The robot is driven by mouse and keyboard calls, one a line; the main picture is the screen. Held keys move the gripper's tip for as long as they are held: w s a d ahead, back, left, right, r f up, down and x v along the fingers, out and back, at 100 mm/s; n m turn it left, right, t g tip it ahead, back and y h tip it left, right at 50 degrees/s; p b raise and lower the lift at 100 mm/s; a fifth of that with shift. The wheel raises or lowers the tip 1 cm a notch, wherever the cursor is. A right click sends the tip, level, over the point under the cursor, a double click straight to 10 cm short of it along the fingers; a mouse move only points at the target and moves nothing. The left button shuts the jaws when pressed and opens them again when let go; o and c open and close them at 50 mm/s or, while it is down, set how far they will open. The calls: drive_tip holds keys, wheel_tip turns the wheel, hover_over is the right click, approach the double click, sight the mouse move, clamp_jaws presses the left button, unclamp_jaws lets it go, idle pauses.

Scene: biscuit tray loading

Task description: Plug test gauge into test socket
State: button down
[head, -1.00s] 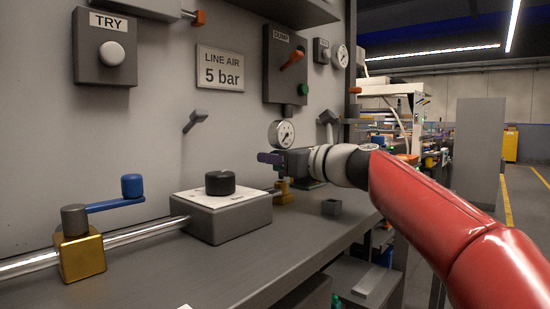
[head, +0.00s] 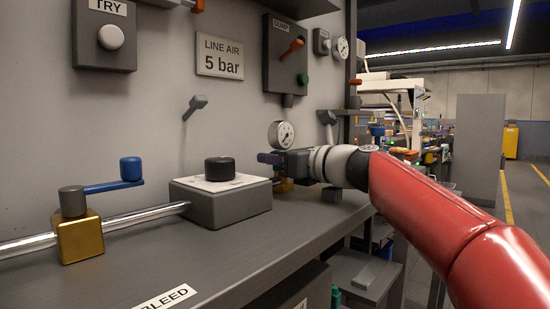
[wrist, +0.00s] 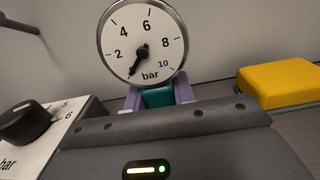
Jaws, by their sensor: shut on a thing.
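The test gauge is a round white dial marked in bar, seen in the head view (head: 283,134) and up close in the wrist view (wrist: 142,45). Its needle points to the low end of the scale. My gripper (head: 268,158) is shut on it; in the wrist view the purple fingers (wrist: 158,97) flank a teal part below the dial. The gauge is upright, above the bench near the back wall. A brass fitting (head: 283,186) shows partly behind and below my gripper. I cannot tell whether it is the test socket.
A grey box with a black knob (head: 220,170) stands left of my gripper. Further left is a brass valve (head: 80,240) with a blue handle on a pipe. The wrist view shows a yellow block (wrist: 280,84) at right.

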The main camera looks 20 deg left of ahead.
drive_tip(key=c, duration=1.1)
unclamp_jaws()
